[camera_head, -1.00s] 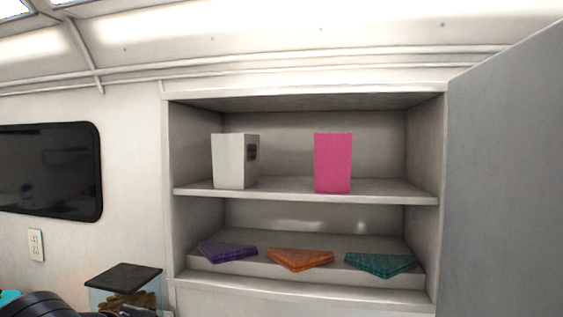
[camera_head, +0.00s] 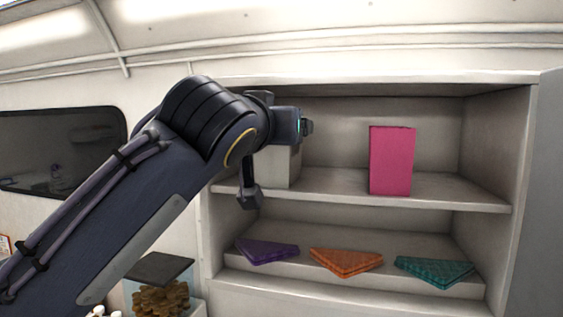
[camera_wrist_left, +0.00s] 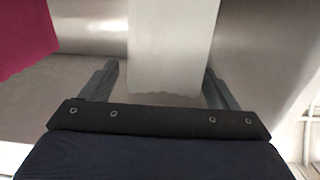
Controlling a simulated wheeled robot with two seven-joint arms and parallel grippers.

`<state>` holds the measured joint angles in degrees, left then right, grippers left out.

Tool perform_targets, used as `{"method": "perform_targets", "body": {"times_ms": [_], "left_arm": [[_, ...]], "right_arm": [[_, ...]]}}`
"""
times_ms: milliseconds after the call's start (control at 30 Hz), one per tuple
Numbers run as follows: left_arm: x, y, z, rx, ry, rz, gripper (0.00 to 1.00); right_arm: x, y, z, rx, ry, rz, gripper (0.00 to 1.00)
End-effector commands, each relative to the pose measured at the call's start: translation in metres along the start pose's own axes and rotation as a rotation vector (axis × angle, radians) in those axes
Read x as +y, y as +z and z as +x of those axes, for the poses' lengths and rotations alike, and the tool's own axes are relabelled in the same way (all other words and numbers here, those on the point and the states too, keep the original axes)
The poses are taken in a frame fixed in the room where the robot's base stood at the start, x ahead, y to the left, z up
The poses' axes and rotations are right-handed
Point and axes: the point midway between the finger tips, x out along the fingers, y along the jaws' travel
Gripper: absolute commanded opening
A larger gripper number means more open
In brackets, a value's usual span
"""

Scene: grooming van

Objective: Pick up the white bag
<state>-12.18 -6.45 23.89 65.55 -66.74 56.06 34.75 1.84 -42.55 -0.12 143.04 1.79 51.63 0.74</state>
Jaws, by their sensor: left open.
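The white bag (camera_head: 283,168) stands upright on the upper shelf, left of the pink bag. In the head view my left arm hides much of it. In the left wrist view the white bag (camera_wrist_left: 172,40) fills the middle, between the two fingers. My left gripper (camera_wrist_left: 161,72) is open, one finger on each side of the bag. A gap shows at the left finger; the right finger is close to the bag's edge, and I cannot tell whether it touches. In the head view the fingers are hidden or unclear. My right gripper is not in view.
The pink bag (camera_head: 391,161) stands to the right on the upper shelf (camera_head: 340,190) and shows in the left wrist view (camera_wrist_left: 25,38). Folded purple (camera_head: 266,251), orange (camera_head: 345,262) and teal (camera_head: 434,271) cloths lie on the lower shelf. A dark-lidded bin (camera_head: 160,268) stands lower left.

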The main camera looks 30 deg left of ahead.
Motion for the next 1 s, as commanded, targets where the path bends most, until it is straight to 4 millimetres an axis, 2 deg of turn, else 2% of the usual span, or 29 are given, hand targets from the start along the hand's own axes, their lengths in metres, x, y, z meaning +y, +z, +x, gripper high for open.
{"method": "perform_targets", "body": {"times_ms": [100,200,467,567,933,1000], "left_arm": [[-0.002,-0.002,0.019,-0.004,0.000,0.002,0.82],[-0.002,-0.001,0.029,-0.002,0.001,0.001,0.82],[-0.003,0.000,0.032,-0.001,0.001,0.001,0.82],[-0.003,0.000,0.032,-0.001,0.001,0.001,0.71],[-0.002,0.000,0.032,-0.001,0.001,0.001,0.23],[-0.002,0.000,0.032,-0.001,0.001,0.001,0.22]], "right_arm": [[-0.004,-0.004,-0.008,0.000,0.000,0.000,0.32],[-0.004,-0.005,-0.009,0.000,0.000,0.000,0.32],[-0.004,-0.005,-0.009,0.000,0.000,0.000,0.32],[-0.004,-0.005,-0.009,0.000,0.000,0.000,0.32],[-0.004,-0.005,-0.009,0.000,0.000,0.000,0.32],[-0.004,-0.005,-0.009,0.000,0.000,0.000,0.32]]}}
